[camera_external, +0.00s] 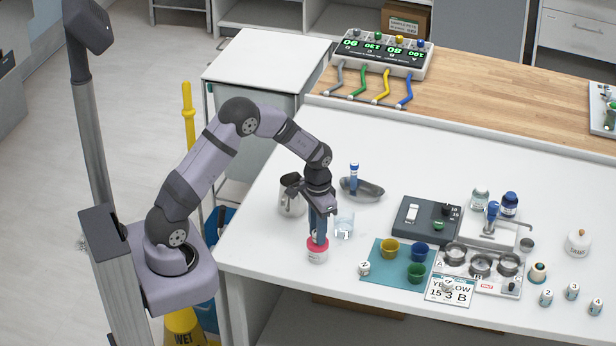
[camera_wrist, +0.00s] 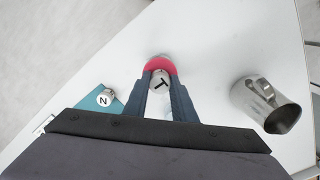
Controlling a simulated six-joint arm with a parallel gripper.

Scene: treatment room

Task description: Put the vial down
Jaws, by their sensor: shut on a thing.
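My gripper is shut on the vial and points down. The vial looks upright. Its base is at or just above the table; I cannot tell whether it touches.
A metal jug (camera_external: 290,200) and a clear beaker (camera_external: 345,226) stand close behind my gripper. A small lettered vial (camera_external: 364,269) is to the right, by the teal mat (camera_external: 384,288) with several coloured cups.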

